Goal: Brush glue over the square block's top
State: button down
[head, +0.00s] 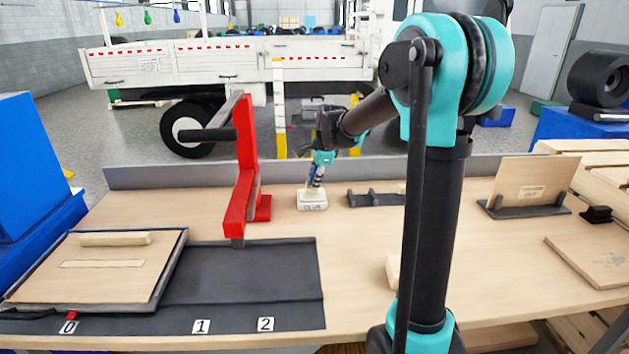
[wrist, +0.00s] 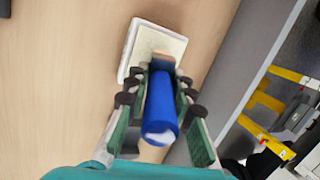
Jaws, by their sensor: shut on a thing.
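My gripper (head: 318,168) is shut on a blue-handled brush (wrist: 161,105), at the back middle of the table. The brush points down at a small white tray (head: 312,205) with lettering on its front. In the wrist view the white-rimmed tray (wrist: 128,48) holds a pale, flat filling, and the brush head overlaps it. I cannot tell whether the bristles touch the filling. A pale wooden block (head: 392,270) is partly hidden behind my arm; its shape is unclear. A long wooden bar (head: 115,239) lies on a board (head: 100,283) at the left.
A red upright clamp or press (head: 246,165) stands left of the tray. A dark mat (head: 250,285) with number tags is at the front left. A dark rack (head: 375,200) lies right of the tray. A stand with a board (head: 528,184) is at the right. A grey wall edges the table's back.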

jog(key=shift+r, duration=3.5)
